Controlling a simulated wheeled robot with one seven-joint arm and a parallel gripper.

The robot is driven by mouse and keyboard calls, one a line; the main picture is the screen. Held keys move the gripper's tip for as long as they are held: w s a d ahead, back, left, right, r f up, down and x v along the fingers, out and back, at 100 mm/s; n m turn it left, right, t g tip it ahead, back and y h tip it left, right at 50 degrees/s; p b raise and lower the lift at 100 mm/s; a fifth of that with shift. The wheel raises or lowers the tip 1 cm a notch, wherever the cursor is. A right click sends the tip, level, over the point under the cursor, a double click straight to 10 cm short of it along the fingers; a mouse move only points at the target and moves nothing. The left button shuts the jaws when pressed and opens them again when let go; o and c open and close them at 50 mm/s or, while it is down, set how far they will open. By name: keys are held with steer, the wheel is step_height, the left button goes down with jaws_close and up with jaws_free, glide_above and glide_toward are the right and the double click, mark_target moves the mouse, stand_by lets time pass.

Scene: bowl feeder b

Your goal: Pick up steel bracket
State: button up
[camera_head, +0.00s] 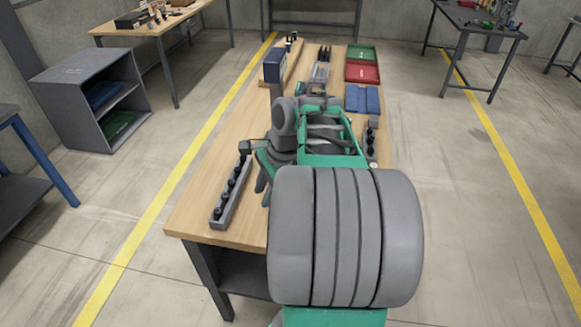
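I cannot make out a steel bracket anywhere in the head view. My own grey and green arm covers the middle and front of the wooden workbench (205,203). What seems to be my gripper (263,186) shows only as small dark grey parts over the left side of the bench, beside my arm. Its fingers are too small and partly hidden to tell open from shut, or whether anything is between them.
A grey rack with black knobs (230,193) lies at the bench's left front. A second rack (371,142) is at the right edge. A dark blue box (273,66) stands upright at left.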

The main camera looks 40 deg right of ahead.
steer(key=s+d+r+m+p, duration=0.1)
steer(key=s+d+m, duration=0.2)
steer(key=d+m, duration=0.55)
steer(key=shift+n+t+y, duration=0.25)
steer(key=shift+t+y, duration=0.05)
steer(key=x, duration=0.7)
steer(key=shift+w+f+p, duration=0.15)
steer(key=shift+w+p, duration=0.05)
steer(key=shift+p, duration=0.1)
jaws_close()
